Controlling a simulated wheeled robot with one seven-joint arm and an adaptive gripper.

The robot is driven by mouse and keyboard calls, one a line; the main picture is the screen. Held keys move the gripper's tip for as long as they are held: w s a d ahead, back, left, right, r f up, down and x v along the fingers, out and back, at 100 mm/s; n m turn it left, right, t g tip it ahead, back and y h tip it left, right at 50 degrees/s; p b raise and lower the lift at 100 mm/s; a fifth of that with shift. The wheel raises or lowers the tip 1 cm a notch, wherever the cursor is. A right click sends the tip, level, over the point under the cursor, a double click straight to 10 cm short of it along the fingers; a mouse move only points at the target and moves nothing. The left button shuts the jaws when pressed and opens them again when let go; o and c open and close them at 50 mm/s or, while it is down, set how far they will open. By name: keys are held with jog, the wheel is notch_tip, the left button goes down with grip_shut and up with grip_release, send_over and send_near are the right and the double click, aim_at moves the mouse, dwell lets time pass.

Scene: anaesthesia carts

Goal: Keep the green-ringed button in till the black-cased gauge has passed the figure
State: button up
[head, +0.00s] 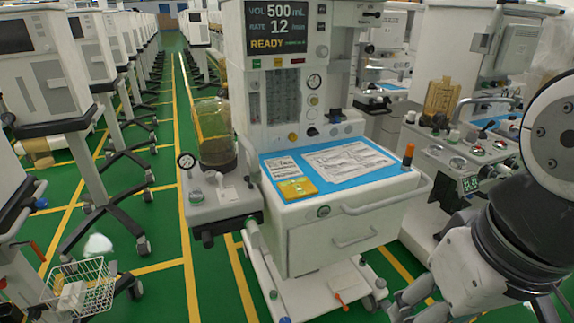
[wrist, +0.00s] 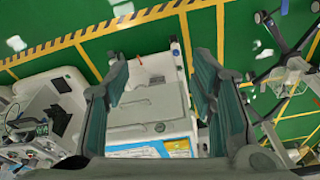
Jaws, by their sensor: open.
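The green-ringed button (head: 323,211) is a small round button on the white front edge of the middle cart, left of the drawer handle. A small round spot on the cart front in the wrist view (wrist: 160,127) looks like it. Another dark-rimmed dial (head: 314,81) is on the upright panel. My gripper (head: 416,300) is open and empty at the lower right, apart from the button. Its two fingers frame the cart in the wrist view (wrist: 160,75).
The cart's worktop holds a blue mat (head: 385,176) with papers and a yellow pack (head: 297,189). A drawer handle (head: 388,203) juts from the front. A second cart (head: 440,150) stands close on the right.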

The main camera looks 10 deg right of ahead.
grip_shut()
dwell(1.2)
